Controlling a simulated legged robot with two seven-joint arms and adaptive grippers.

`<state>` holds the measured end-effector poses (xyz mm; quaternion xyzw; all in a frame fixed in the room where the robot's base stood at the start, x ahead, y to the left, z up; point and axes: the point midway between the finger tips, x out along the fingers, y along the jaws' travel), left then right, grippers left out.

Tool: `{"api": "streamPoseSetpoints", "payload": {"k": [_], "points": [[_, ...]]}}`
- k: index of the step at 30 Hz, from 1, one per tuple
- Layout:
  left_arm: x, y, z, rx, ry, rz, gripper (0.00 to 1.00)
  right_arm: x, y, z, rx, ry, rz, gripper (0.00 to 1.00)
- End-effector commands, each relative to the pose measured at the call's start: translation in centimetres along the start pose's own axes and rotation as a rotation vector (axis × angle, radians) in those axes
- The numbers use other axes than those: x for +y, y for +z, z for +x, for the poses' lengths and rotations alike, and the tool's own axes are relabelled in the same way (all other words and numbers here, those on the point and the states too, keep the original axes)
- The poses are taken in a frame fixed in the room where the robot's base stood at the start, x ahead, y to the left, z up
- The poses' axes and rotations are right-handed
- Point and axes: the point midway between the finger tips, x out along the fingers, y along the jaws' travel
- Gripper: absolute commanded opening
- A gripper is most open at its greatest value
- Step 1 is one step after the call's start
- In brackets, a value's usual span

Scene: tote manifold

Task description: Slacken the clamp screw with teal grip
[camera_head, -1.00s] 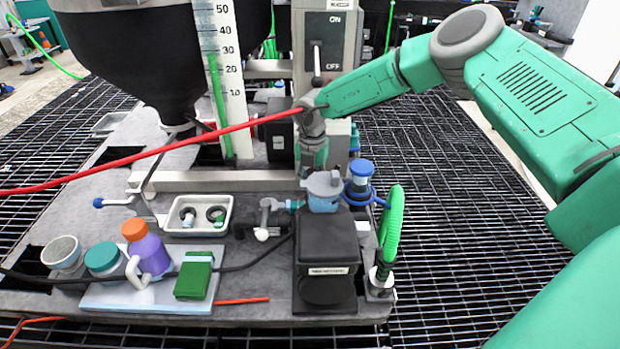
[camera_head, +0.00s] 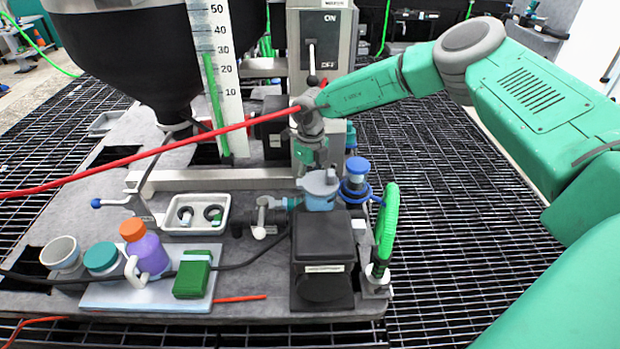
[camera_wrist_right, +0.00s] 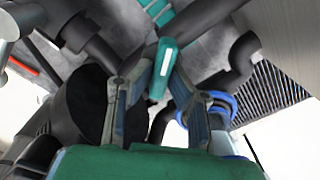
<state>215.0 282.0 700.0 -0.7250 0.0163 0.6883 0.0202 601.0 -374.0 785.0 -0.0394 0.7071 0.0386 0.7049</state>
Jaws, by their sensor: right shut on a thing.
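The clamp screw's teal grip (camera_wrist_right: 163,66) shows in the right wrist view as a short teal bar with a pale edge. It stands between the two finger tips of my right gripper (camera_wrist_right: 162,78), which is shut on it. In the head view my right gripper (camera_head: 313,165) points down just behind the grey-blue capped part on the black box, and its fingertips and the grip are largely hidden there. Another teal piece (camera_wrist_right: 157,10) shows at the top of the wrist view. My left gripper is not in view.
A black box (camera_head: 324,240) is in front. A red cable (camera_head: 150,153) runs across to the left. Dark pipes surround the fingers in the wrist view.

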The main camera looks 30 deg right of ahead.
Motion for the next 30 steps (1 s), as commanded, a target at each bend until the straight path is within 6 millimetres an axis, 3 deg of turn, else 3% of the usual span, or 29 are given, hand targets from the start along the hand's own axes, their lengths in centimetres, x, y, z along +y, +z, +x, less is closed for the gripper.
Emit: {"api": "streamPoseSetpoints", "payload": {"k": [30], "points": [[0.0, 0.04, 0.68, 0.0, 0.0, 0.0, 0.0, -0.62, 0.86, -0.38, -0.017, -0.009, -0.961, 0.0]]}}
